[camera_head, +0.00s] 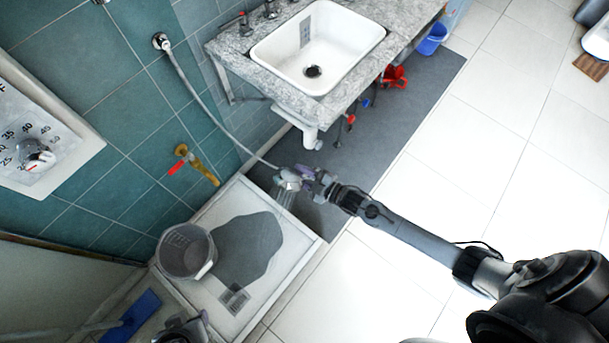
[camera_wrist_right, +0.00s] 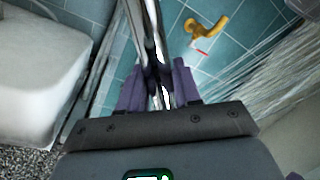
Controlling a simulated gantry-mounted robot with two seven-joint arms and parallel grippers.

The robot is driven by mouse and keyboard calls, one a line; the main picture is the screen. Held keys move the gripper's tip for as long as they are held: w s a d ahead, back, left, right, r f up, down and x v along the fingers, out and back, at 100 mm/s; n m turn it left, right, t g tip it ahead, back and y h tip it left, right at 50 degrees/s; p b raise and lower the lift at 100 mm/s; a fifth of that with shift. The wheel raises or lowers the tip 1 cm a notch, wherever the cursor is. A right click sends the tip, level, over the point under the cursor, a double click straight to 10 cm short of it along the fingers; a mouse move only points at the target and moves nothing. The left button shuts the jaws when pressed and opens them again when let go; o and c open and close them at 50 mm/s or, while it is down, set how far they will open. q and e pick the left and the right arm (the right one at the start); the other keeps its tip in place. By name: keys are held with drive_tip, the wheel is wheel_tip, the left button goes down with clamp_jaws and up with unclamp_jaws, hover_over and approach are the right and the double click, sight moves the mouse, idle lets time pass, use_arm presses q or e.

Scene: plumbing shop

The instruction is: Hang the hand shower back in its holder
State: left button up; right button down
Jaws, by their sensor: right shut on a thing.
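My right gripper (camera_head: 317,184) is shut on the chrome hand shower (camera_head: 288,180), above the edge of the shower tray. In the right wrist view, the chrome handle of the hand shower (camera_wrist_right: 153,45) stands between the purple fingers (camera_wrist_right: 157,88). Water sprays from its head, down in the head view and across the right side of the wrist view. Its hose (camera_head: 205,102) runs to a round chrome wall outlet (camera_head: 161,41). A small chrome fitting (camera_head: 99,2) is cut by the top edge; I cannot tell whether it is the holder. My left gripper (camera_head: 190,328) is partly visible at the bottom; its opening is unclear.
A white sink (camera_head: 318,45) in a granite counter (camera_head: 232,50) stands behind the right gripper. A brass tap (camera_head: 199,165) juts from the teal wall. Open white floor (camera_head: 450,170) lies right.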

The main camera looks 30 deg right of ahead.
drive_tip(key=w+a+r+m+p, duration=0.2)
drive_tip(key=w+a+r+p, duration=0.45)
drive_tip(key=r+p, duration=1.4)
drive_tip(key=w+a+r+m+y+p, duration=0.1)
drive_tip(key=w+a+r+m+p, duration=0.35)
drive_tip(key=r, duration=2.85)
drive_tip(key=w+a+r+m+p, duration=0.1)
drive_tip(key=w+a+r+p, duration=0.5)
drive_tip(key=a+r+p, duration=1.4)
drive_tip(key=w+d+f+b, duration=0.5)
drive_tip(key=d+b, duration=0.3)
drive_tip(key=b, duration=0.3)
drive_tip(key=shift+w+d+t+b, duration=0.2)
drive_tip(key=shift+w+t+b, duration=0.1)
drive_tip(key=shift+w+t, duration=0.1)
